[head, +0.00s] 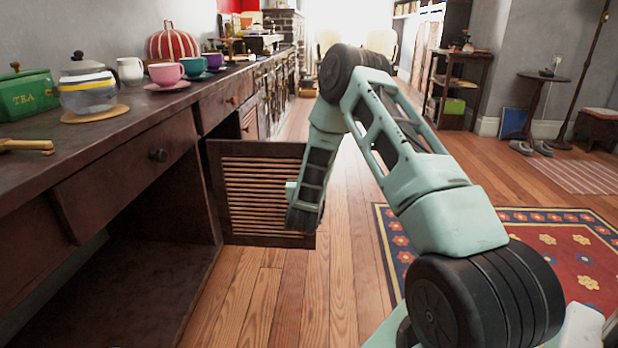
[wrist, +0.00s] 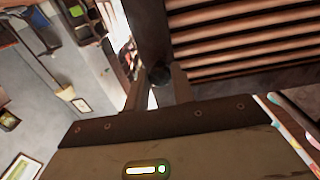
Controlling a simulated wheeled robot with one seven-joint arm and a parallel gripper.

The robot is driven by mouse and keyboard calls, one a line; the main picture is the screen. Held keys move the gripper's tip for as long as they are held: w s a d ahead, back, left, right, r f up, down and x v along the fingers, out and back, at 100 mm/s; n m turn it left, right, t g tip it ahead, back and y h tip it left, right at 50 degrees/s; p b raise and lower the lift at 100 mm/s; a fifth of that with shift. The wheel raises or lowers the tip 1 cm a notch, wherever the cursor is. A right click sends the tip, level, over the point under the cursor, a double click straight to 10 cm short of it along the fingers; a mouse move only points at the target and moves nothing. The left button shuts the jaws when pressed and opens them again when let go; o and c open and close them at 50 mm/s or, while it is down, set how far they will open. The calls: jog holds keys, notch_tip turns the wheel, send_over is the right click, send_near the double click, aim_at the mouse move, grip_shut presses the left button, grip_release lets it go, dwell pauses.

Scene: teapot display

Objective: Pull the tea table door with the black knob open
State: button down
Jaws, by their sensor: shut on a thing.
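The slatted brown tea table door (head: 262,195) stands swung out from the table front, over the wooden floor, in the head view. Its slats (wrist: 245,45) fill the upper right of the wrist view. The black knob (wrist: 160,74) shows on the door's frame in the wrist view. My gripper (wrist: 160,84) is shut on this knob, one finger on each side. In the head view my arm covers the door's right edge, and the knob and fingers cannot be made out. The dark tea table (head: 125,170) has an open, empty-looking compartment left of the door.
A green tea box (head: 27,93), a glass jar (head: 88,92) and cups stand on the tabletop. Wooden floor (head: 265,290) is clear before the door; a patterned rug (head: 560,250) lies right.

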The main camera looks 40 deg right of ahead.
jog(key=c, duration=1.2)
grip_release()
jog(key=shift+p+v, duration=2.4)
jog(key=shift+v, duration=6.3)
